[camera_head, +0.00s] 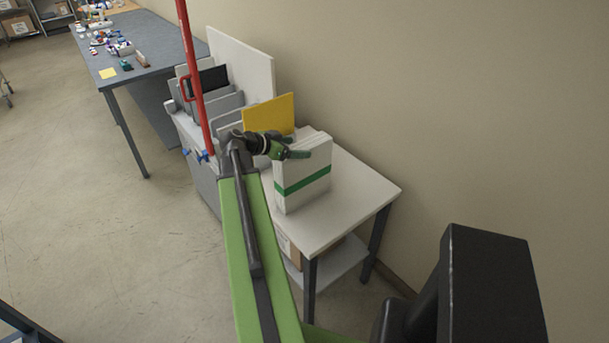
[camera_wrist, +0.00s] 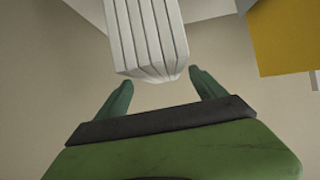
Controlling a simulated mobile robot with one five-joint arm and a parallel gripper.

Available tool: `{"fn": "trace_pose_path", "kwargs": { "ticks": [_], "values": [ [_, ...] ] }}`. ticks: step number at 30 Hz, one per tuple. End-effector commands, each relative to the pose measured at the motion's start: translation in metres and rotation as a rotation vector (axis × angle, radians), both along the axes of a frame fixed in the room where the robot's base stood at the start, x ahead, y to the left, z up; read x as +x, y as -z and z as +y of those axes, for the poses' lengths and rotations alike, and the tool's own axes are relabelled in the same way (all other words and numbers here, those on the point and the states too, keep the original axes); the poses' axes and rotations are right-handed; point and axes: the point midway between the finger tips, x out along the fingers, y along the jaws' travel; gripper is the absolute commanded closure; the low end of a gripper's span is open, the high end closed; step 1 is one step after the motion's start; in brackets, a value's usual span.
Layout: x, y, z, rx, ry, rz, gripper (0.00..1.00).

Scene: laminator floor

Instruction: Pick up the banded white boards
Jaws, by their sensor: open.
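The banded white boards (camera_head: 303,170) stand upright as a bundle on a small white table, with a green band around their lower half. My gripper (camera_head: 297,147) is at the upper left part of the bundle in the head view, partly covering it. In the wrist view the edges of several white boards (camera_wrist: 148,35) point toward the gap between my two green fingertips (camera_wrist: 161,84). The fingers are apart, one on each side of the bundle's line, and nothing is held. I cannot tell whether a finger touches the boards.
The white table (camera_head: 362,188) has free top to the right of the boards. A yellow panel (camera_head: 270,113) stands behind my gripper and also shows in the wrist view (camera_wrist: 285,38). A red upright pole (camera_head: 193,75) rises at the left. A wall (camera_head: 440,90) runs behind.

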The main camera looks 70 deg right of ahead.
Motion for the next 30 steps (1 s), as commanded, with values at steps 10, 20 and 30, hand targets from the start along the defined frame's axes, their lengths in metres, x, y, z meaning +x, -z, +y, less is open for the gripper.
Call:
{"fn": "trace_pose_path", "kwargs": {
  "ticks": [10,20,30],
  "values": [
    [-0.02,0.027,-0.037,0.001,0.0,-0.001,0.2],
    [-0.02,0.025,-0.036,0.001,-0.001,-0.001,0.41],
    [-0.02,0.025,-0.036,0.001,-0.001,-0.001,0.85]
  ]
}}
